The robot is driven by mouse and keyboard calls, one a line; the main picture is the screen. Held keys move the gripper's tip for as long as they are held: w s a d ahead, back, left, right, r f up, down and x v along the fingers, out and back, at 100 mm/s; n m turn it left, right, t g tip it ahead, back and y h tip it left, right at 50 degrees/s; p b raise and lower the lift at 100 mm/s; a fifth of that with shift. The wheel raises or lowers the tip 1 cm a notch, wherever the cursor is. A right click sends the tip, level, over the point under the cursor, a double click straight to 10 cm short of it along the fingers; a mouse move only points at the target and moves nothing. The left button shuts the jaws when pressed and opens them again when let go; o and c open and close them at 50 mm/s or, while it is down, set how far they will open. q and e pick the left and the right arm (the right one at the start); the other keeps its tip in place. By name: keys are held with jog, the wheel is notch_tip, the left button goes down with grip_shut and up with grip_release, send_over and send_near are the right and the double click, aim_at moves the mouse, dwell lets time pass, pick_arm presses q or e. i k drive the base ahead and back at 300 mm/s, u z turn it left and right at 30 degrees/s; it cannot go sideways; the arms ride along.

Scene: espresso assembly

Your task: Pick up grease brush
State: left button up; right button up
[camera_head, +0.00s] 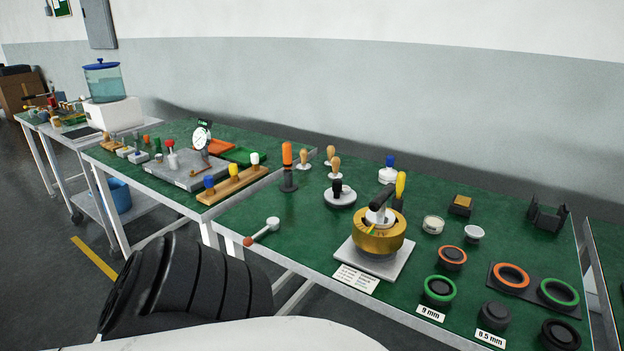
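I cannot tell for certain which item is the grease brush. Several upright handled tools stand on the green table: one with an orange handle and dark lower part (288,165), and two with wooden knobs, one of them the wooden-knobbed tool (304,159). A yellow handle (400,186) rises behind the gold round fixture (378,238), next to a black handle. A small open-looking jar with pale contents (433,224) stands right of the fixture. Neither gripper shows in this view, only a dark ribbed part of my arm at lower left.
The fixture stands on a pale square plate (350,262). A white tool with a red end (262,232) lies at the table's left front. Green and orange rings (511,275) fill the right side. A dial gauge (201,135) stands on the adjoining table. The green surface near the left front is mostly clear.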

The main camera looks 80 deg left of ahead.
aim_at(400, 179)
jog(key=u, duration=2.25)
